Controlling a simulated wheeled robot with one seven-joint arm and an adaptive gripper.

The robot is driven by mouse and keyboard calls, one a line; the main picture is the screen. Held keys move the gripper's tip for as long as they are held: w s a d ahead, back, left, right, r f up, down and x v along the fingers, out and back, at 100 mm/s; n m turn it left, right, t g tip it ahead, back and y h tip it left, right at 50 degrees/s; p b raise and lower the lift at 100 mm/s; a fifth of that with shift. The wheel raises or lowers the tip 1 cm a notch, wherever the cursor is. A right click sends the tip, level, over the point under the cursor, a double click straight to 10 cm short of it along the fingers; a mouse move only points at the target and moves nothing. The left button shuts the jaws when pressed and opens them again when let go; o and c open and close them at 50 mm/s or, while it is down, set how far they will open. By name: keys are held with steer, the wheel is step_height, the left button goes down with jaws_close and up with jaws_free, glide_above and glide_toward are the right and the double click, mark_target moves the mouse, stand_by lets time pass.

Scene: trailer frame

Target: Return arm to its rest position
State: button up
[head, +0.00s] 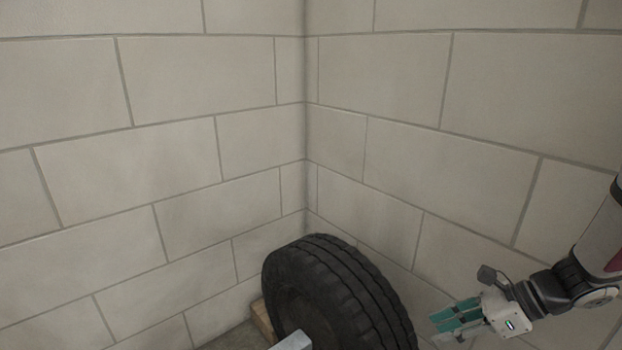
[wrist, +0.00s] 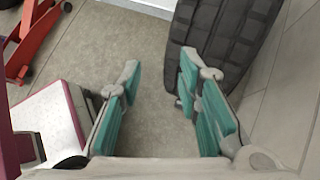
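My gripper (head: 455,322) is at the lower right of the head view, at the end of my arm, to the right of a large black tyre. In the wrist view, my gripper (wrist: 158,82) shows two teal-padded fingers spread apart. Nothing is between them but bare floor further off. The gripper is open and empty. Most of my arm is outside the head view.
The black tyre (head: 345,290) stands upright in the wall corner, near a wooden piece (head: 262,318); the tyre (wrist: 225,35) is close beyond the right finger. Red metal parts (wrist: 38,40) are at upper left. Floor (wrist: 125,40) is clear between. Block walls (head: 400,130) enclose the corner.

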steer(key=s+a+r+n+g+h, duration=0.3)
steer(key=s+a+r+n+g, duration=0.1)
steer(key=s+a+r+n, duration=0.8)
steer(key=s+d+r+n+t+h, duration=0.1)
steer(key=s+d+r+n+h, duration=0.15)
steer(key=s+n, duration=0.4)
steer(key=s+d+r+n+h, duration=0.1)
steer(key=s+r+n+h, duration=0.2)
steer(key=s+n, duration=0.3)
step_height(320, 180, up, 37)
steer(key=s+d+t+p, duration=0.1)
steer(key=t+p, duration=0.3)
steer(key=p, duration=3.1)
steer(key=shift+s+f, duration=0.15)
steer(key=shift+s, duration=0.1)
steer(key=shift+m, duration=0.25)
steer(key=shift+c, duration=0.5)
